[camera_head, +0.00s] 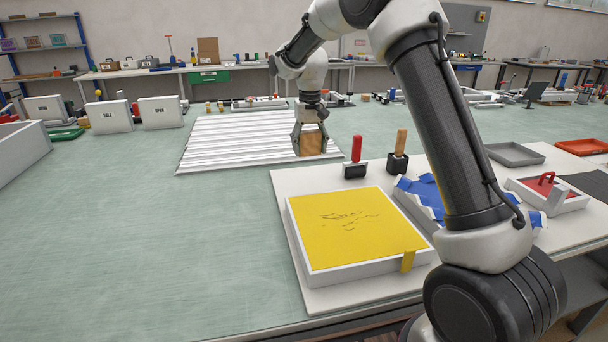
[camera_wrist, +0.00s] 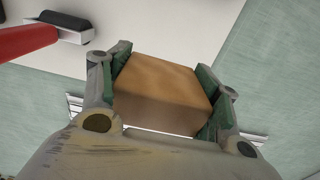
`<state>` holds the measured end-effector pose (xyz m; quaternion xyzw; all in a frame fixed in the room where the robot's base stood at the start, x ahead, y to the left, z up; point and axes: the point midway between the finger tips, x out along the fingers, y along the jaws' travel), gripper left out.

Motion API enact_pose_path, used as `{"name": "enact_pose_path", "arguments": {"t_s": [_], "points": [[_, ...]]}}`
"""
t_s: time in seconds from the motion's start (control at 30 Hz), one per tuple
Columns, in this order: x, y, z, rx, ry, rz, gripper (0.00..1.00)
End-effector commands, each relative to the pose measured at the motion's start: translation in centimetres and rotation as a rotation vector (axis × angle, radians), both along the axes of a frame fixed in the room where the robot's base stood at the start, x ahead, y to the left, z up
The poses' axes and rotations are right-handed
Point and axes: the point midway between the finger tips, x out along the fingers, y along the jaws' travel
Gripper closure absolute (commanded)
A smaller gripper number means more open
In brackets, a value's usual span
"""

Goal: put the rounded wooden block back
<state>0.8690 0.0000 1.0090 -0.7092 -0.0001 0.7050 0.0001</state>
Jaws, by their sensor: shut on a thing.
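The wooden block (camera_wrist: 160,92) is orange-brown with softened edges and sits between the two fingers of my gripper (camera_wrist: 158,100) in the wrist view. My gripper is shut on it. In the head view, my gripper (camera_head: 310,132) points down, with the block (camera_head: 311,144) at its fingertips. I cannot tell whether the block touches the panel. The block's underside is hidden.
A white board carries a yellow-topped tray (camera_head: 320,215), a red-handled tool (camera_head: 356,160), a wooden-handled black tool (camera_head: 398,155) and a blue sheet (camera_head: 425,190). The red handle (camera_wrist: 25,38) also shows in the wrist view. Green floor left of the board is clear.

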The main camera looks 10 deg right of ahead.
Motion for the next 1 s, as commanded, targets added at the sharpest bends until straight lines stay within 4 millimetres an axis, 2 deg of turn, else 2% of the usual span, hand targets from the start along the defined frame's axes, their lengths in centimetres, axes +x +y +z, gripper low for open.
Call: {"name": "enact_pose_path", "arguments": {"t_s": [0.07, 0.3, 0.57, 0.7, 1.0], "points": [[0.0, 0.0, -0.5, 0.000, 0.001, 0.000, 0.57], [-0.1, 0.0, -5.0, -0.001, 0.003, 0.000, 0.57], [-0.1, 0.0, -7.5, -0.001, 0.002, 0.000, 0.57], [-0.1, 0.0, -9.6, -0.001, 0.002, 0.000, 0.57], [0.0, 0.0, -10.1, 0.000, 0.000, 0.000, 0.57]]}}
